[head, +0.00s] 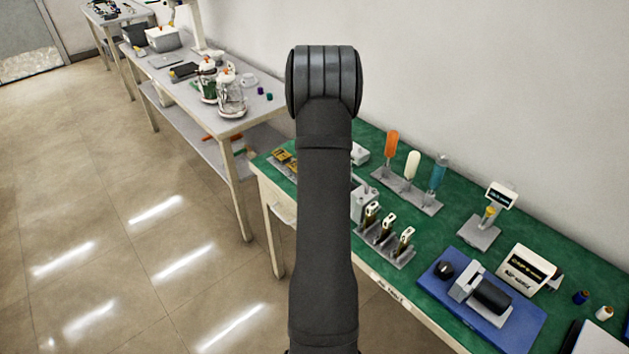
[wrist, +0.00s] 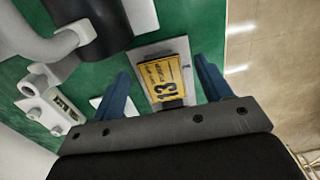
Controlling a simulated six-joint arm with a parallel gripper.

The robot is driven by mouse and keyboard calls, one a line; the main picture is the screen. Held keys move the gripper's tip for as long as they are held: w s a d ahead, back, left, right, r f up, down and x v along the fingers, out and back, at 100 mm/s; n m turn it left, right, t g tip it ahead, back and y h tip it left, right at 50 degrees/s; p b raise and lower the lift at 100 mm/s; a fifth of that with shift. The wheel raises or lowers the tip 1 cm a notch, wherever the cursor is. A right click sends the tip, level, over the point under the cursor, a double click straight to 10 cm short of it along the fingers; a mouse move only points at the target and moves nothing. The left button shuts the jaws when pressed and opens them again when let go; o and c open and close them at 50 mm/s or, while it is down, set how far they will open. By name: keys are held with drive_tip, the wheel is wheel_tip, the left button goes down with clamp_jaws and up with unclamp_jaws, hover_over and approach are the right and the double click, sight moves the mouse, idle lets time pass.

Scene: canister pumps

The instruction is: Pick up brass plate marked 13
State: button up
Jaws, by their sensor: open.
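The brass plate marked 13 (wrist: 162,72) shows in the wrist view as a yellow plate with dark lettering, on a pale grey base. My gripper (wrist: 162,67) is open, with one blue finger on each side of the plate. The fingers look apart from it, and nothing is held. The height gap between fingers and plate is hard to judge. In the head view, small yellow plates (head: 283,157) lie at the left end of the green-topped bench. Their markings are too small to read, and my arm hides the gripper there.
The green bench (head: 440,228) holds a rack with orange, white and blue upright items (head: 408,190), a holder with several upright pieces (head: 386,240), and a blue-based device (head: 482,300). A dark cylinder (wrist: 92,25) with white pipework stands left of the gripper. Open floor lies beyond the bench edge.

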drive_tip(key=shift+f, duration=0.25)
idle(0.3)
drive_tip(key=c, duration=1.1)
